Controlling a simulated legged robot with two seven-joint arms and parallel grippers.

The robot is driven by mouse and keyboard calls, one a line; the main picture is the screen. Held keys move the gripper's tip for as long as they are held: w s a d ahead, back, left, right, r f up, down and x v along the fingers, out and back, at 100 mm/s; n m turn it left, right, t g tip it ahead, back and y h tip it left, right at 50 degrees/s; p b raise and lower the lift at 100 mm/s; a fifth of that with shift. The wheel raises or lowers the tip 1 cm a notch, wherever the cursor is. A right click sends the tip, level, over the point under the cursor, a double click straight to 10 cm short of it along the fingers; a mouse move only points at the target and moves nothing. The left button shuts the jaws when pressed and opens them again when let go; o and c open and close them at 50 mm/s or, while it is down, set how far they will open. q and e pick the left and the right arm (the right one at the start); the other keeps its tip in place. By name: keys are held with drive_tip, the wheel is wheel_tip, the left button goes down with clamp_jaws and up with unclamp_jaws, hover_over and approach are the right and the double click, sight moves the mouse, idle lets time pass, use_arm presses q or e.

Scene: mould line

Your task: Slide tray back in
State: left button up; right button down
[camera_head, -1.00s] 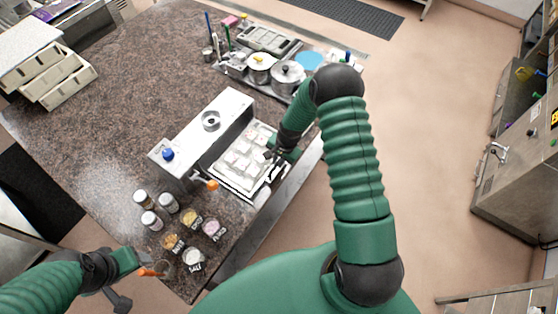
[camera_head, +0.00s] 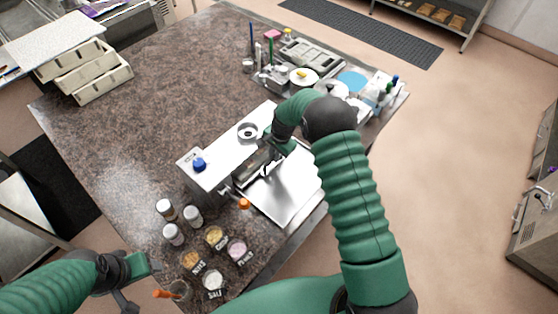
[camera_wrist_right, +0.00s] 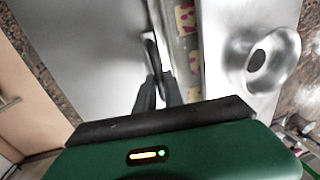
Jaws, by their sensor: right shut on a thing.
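The silver machine (camera_head: 222,150) has a blue knob (camera_head: 199,164) and a round metal funnel (camera_head: 248,131) on top. The tray (camera_head: 256,163) is mostly under the machine, with only a narrow strip showing along its open side. The bare metal plate (camera_head: 290,190) lies outside the machine. My left gripper (camera_head: 135,275) hangs near the lower left counter edge; its opening is unclear.
Stacked cream bins (camera_head: 88,72) stand far left. The left counter is clear.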

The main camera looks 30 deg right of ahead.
drive_tip(key=shift+w+a, duration=0.1)
drive_tip(key=shift+w, duration=0.2)
drive_tip(key=shift+w+r, duration=0.1)
drive_tip(key=shift+r, duration=0.1)
drive_tip(key=c, duration=1.6)
unclamp_jaws()
drive_tip(key=shift+w, duration=0.1)
drive_tip(key=shift+o, duration=0.7)
drive_tip(key=shift+a+f, duration=0.1)
